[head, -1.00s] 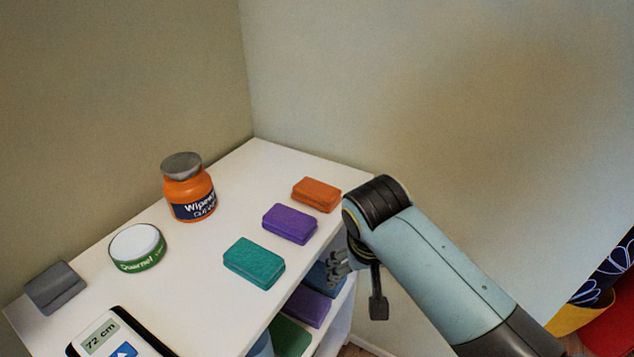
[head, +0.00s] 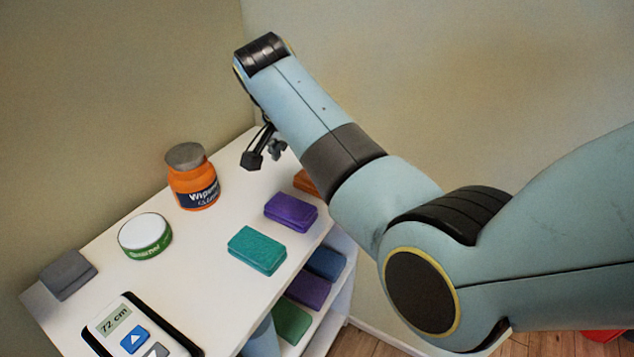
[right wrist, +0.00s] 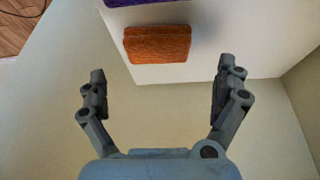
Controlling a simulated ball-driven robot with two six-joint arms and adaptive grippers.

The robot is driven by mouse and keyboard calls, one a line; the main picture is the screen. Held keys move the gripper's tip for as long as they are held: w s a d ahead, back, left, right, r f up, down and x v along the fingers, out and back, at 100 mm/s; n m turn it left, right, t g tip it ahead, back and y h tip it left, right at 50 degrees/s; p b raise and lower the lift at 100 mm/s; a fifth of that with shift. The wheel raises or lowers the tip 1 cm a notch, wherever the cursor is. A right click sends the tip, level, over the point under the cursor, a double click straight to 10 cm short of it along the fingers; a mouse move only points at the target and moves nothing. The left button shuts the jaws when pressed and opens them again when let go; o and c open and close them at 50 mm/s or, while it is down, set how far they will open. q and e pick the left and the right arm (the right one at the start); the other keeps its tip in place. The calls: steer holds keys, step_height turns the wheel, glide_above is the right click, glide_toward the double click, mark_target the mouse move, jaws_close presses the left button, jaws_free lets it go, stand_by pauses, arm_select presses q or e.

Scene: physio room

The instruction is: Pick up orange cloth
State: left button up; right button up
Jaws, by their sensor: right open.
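The orange cloth (head: 305,182) is a folded block on the white shelf top near its right edge. In the head view my right arm hides most of it. In the right wrist view the whole orange cloth (right wrist: 157,44) shows, ahead of the fingertips and between their lines. My right gripper (head: 264,152) is over the back part of the shelf top, open and empty. Its two spread fingers also show in the right wrist view (right wrist: 162,78), apart from the cloth. My left gripper is not in view.
A purple cloth (head: 291,211) and a teal cloth (head: 257,250) lie in front of the orange one. An orange jar (head: 192,178), a white-lidded green tin (head: 145,236), a grey block (head: 68,274) and a display device (head: 128,325) stand to the left. Walls close the back.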

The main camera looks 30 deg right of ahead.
steer(key=x, duration=0.7)
steer(key=shift+w+d+f, duration=0.1)
steer(key=shift+d+f, duration=0.05)
steer(key=shift+d, duration=0.25)
steer(key=c, duration=0.9)
steer(key=shift+r, duration=0.55)
step_height(320, 180, up, 3)
steer(key=shift+f, duration=0.1)
steer(key=s+d+r, duration=0.2)
steer(key=s, duration=0.1)
steer(key=s+d+r, duration=0.2)
steer(key=s, duration=0.1)
steer(key=s+d+r, duration=0.2)
steer(key=s+r, duration=0.1)
steer(key=shift+s+d+r+p, duration=0.1)
steer(key=shift+s+d+p, duration=0.1)
steer(key=shift+s+p, duration=0.2)
